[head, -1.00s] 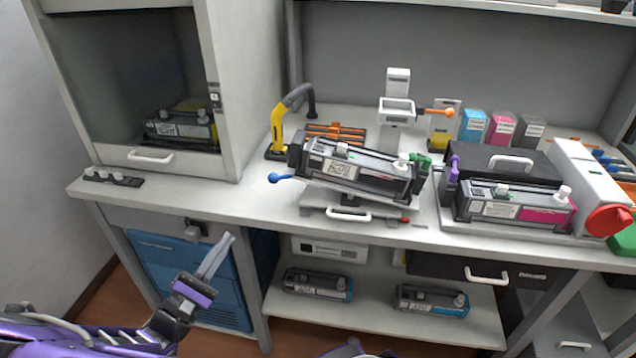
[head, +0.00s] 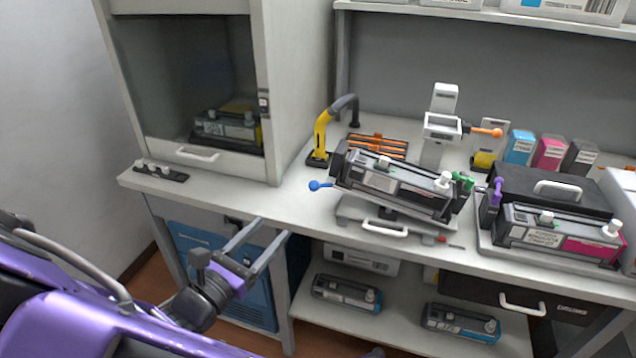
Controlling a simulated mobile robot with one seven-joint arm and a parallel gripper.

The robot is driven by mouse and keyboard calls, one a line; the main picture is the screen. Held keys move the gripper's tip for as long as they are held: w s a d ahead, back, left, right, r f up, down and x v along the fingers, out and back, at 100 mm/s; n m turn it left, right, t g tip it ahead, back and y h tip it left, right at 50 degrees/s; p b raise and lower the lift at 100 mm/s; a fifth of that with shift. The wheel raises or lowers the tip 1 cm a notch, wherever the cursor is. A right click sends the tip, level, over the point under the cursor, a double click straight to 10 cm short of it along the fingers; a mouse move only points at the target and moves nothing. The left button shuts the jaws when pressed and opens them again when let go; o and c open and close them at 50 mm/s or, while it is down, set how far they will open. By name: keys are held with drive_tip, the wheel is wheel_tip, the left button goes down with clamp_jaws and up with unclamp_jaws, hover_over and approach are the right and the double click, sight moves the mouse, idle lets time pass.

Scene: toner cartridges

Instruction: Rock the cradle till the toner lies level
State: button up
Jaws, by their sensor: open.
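The cradle (head: 352,208) stands on the bench in the head view, with a white handle (head: 385,229) at its front. A grey and black toner cartridge (head: 388,184) lies in it, tilted, with its left end higher than its right. A blue-knobbed lever (head: 319,186) sticks out at the cradle's left, and a green knob (head: 462,181) sits at its right end. My gripper (head: 268,236) is open and empty, in front of the bench edge, to the left of and lower than the cradle, touching nothing that I can make out.
A cabinet (head: 283,90) with a cartridge (head: 226,128) inside stands at the left. A yellow hose arm (head: 321,135) rises behind the cradle. A magenta-labelled cartridge (head: 560,238) lies at the right. The bench top left of the cradle (head: 260,200) is clear.

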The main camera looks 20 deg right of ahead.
sight(314, 183)
drive_tip(key=shift+n, duration=0.4)
drive_tip(key=b+x, duration=0.2)
drive_tip(key=x, duration=1.5)
drive_tip(key=shift+s+d+f+b, duration=0.1)
drive_tip(key=shift+d+f+b, duration=0.05)
drive_tip(key=shift+d+b, duration=0.15)
drive_tip(key=shift+c, duration=0.4)
drive_tip(key=shift+a, duration=0.1)
clamp_jaws()
drive_tip(key=shift+f, duration=0.1)
